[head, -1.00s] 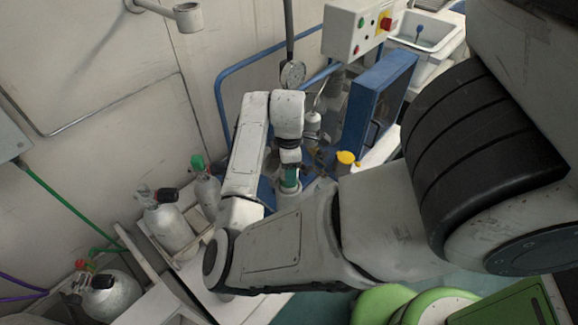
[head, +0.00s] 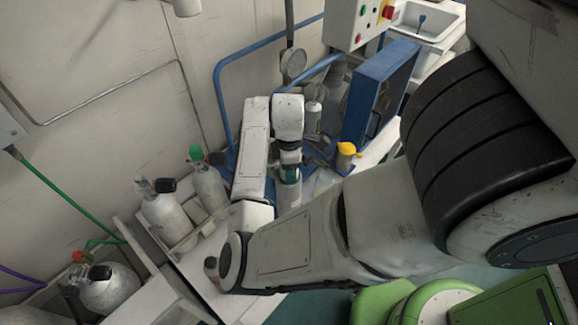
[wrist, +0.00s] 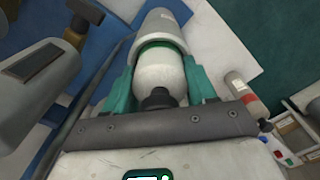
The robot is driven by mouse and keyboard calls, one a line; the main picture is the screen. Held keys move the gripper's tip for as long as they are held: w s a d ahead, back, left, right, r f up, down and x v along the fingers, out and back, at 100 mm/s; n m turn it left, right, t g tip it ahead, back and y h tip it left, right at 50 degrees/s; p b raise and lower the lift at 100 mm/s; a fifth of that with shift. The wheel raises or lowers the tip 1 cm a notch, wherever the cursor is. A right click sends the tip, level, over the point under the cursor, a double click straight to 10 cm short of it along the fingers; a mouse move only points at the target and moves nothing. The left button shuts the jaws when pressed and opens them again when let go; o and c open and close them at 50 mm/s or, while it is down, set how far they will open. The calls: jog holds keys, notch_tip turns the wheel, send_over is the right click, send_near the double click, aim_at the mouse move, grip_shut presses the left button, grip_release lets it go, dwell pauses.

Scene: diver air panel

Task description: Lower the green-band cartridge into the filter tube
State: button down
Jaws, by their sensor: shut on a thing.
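The green-band cartridge (wrist: 158,72) is a white cylinder with a green ring and a dark knob at its near end. My gripper (wrist: 160,82) is shut on it, one teal finger on each side. In the wrist view the cartridge's far end is at the mouth of a wider pale cylinder, which looks like the filter tube (wrist: 166,22). The green ring shows right at the tube's rim; how deep the cartridge sits is hidden. In the head view my gripper (head: 290,165) is above the pale tube (head: 289,197), partly hidden by my arm.
A yellow-capped jar (head: 346,157) stands right of my gripper, near an open blue cabinet door (head: 380,95). Gas cylinders (head: 170,218) stand in a rack at left. A red-banded cylinder (wrist: 246,94) lies to the right in the wrist view. A blue rail (head: 222,110) runs behind.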

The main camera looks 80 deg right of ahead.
jog(key=shift+f, duration=0.5)
jog(key=c, duration=0.8)
grip_release()
jog(key=shift+f, duration=0.1)
jog(key=o, duration=0.5)
jog(key=shift+f, duration=0.1)
jog(key=shift+o, duration=0.2)
jog(key=shift+s, duration=0.1)
jog(key=shift+a+f, duration=0.1)
notch_tip(320, 180, up, 12)
jog(key=shift+f+p, duration=0.25)
jog(key=shift+p, duration=0.9)
jog(key=shift+d, duration=0.2)
